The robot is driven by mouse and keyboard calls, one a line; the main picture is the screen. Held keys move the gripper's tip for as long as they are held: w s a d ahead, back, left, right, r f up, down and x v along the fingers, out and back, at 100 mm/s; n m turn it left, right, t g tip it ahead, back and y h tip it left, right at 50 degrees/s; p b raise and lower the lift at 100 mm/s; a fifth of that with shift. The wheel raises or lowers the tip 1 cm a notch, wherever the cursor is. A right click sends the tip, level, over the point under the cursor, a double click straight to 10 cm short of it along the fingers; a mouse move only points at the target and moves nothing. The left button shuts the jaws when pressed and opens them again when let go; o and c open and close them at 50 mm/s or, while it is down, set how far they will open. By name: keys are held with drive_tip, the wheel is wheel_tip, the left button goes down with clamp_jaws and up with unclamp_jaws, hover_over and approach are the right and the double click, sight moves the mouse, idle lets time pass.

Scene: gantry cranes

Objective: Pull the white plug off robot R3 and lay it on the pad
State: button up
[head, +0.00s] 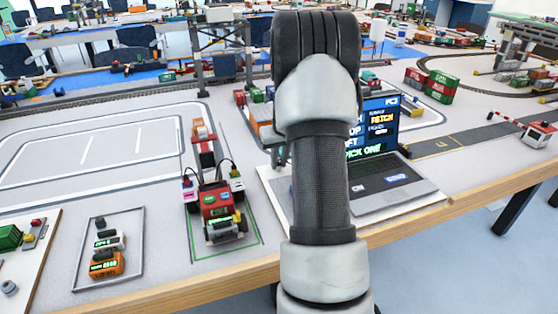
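A red wheeled robot (216,204) stands inside a green outline on the table, left of my arm; I cannot read whether it is marked R3. A white block with a pink label (190,190) is at its left side and a white block with a green label (236,183) at its right, each with a dark cable. I cannot tell which is the white plug. My gripper is not visible; my arm fills the middle.
A laptop (405,187) on a white board stands right of my arm, partly hidden by it. A board with a green block (9,237) is at the left edge. The wooden table edge (480,182) runs along the front. Tracks and containers (440,87) lie farther back.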

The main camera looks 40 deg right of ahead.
drive_tip(key=o, duration=0.4)
drive_tip(key=shift+r, duration=0.1)
drive_tip(key=p+v, duration=0.3)
drive_tip(key=v, duration=1.4)
drive_tip(key=shift+s+r+p, duration=0.1)
drive_tip(key=shift+p, duration=0.3)
